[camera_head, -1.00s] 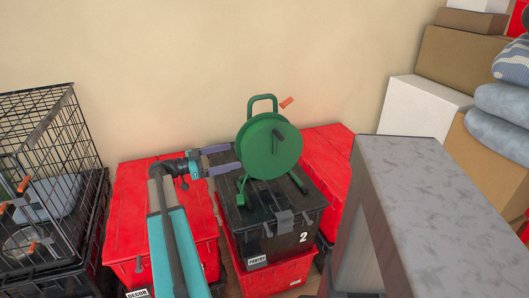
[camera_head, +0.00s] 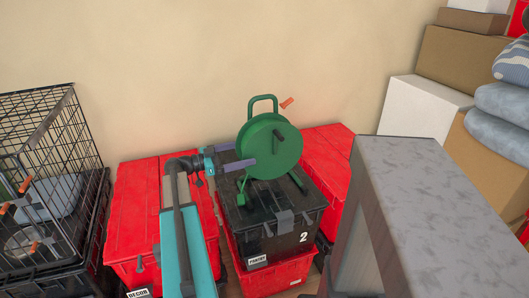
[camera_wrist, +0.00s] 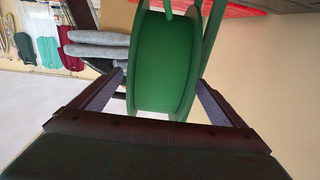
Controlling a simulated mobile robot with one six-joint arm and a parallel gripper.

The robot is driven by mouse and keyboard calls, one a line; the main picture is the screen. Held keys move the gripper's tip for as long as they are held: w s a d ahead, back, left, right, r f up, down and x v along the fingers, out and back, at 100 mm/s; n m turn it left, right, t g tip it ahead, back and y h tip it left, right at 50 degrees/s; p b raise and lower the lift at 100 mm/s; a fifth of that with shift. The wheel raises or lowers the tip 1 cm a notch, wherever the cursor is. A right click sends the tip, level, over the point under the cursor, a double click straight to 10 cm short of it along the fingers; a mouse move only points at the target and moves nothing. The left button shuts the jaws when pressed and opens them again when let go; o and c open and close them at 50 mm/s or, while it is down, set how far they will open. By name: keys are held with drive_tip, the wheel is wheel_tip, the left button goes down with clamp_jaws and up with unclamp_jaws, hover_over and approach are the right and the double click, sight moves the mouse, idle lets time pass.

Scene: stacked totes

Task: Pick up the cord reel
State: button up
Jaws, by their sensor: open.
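The green cord reel (camera_head: 269,148) stands upright on the black tote (camera_head: 262,212), with a handle loop on top and an orange part beside the handle. My gripper (camera_head: 240,157) is at the reel's left side. In the wrist view the reel's drum (camera_wrist: 162,62) sits ahead between the two spread fingers of my gripper (camera_wrist: 162,88). The fingers are open, with a gap visible beside the drum at the left. I cannot tell whether the right finger touches the reel.
The black tote rests on a red tote (camera_head: 272,274). Another red tote (camera_head: 140,215) stands left, and one (camera_head: 325,165) right. A wire crate (camera_head: 50,180) is far left. A grey-topped block (camera_head: 430,200) stands front right, with boxes (camera_head: 425,108) behind.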

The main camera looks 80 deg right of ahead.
drive_tip(key=shift+c, duration=0.2)
idle(0.3)
drive_tip(key=c, duration=2.1)
drive_tip(key=shift+r, duration=0.25)
